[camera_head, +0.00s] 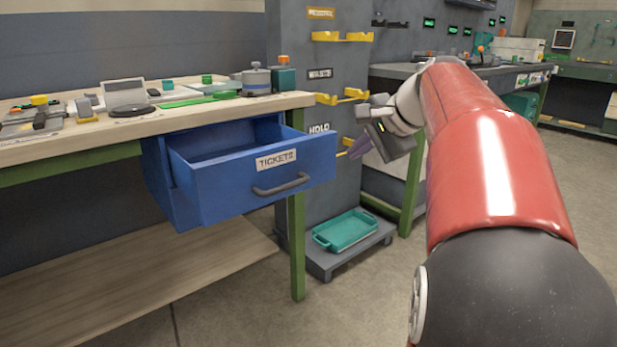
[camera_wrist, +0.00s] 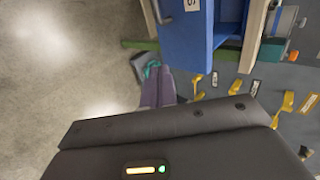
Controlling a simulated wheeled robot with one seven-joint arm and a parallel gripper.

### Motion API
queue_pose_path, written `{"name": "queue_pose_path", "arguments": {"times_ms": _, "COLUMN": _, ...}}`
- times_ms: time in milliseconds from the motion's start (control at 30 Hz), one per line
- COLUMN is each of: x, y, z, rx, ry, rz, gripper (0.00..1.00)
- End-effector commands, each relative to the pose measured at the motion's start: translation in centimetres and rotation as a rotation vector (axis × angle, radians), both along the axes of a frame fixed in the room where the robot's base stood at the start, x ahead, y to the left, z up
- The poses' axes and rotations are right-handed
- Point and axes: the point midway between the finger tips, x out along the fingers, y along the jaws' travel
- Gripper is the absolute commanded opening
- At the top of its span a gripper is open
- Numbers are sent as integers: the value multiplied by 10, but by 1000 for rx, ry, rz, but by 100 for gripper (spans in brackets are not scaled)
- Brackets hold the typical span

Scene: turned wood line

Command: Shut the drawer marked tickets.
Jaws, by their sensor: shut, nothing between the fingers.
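The blue drawer marked TICKETS (camera_head: 225,190) hangs under the wooden bench top and stands pulled out, its inside showing empty where I can see it. Its dark bar handle (camera_head: 281,184) is on the front, below the label. My gripper (camera_head: 362,150) is to the right of the drawer front, apart from it, with its purple-grey fingers shut and empty. In the wrist view the drawer (camera_wrist: 188,40) is at the top, and the shut fingers (camera_wrist: 157,88) point toward it from below. Part of the drawer is cut off there.
The bench top (camera_head: 60,147) carries several tools and containers. A green bench leg (camera_head: 297,240) stands beneath the drawer's right side. A grey panel with yellow holders (camera_head: 342,36) stands behind. A teal tray (camera_head: 345,231) sits on a low grey trolley. Floor in front is clear.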

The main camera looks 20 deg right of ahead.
Motion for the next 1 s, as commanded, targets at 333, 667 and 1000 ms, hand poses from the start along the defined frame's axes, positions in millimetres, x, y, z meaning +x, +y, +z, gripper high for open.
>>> {"name": "queue_pose_path", "arguments": {"times_ms": 333, "x": 35, "y": 9, "z": -34, "rx": 10, "ry": -1, "rz": -3, "gripper": 0}}
{"name": "queue_pose_path", "arguments": {"times_ms": 667, "x": 85, "y": 26, "z": -66, "rx": 6, "ry": -3, "rz": -1, "gripper": 0}}
{"name": "queue_pose_path", "arguments": {"times_ms": 1000, "x": 108, "y": 33, "z": -66, "rx": 5, "ry": -4, "rz": -5, "gripper": 0}}
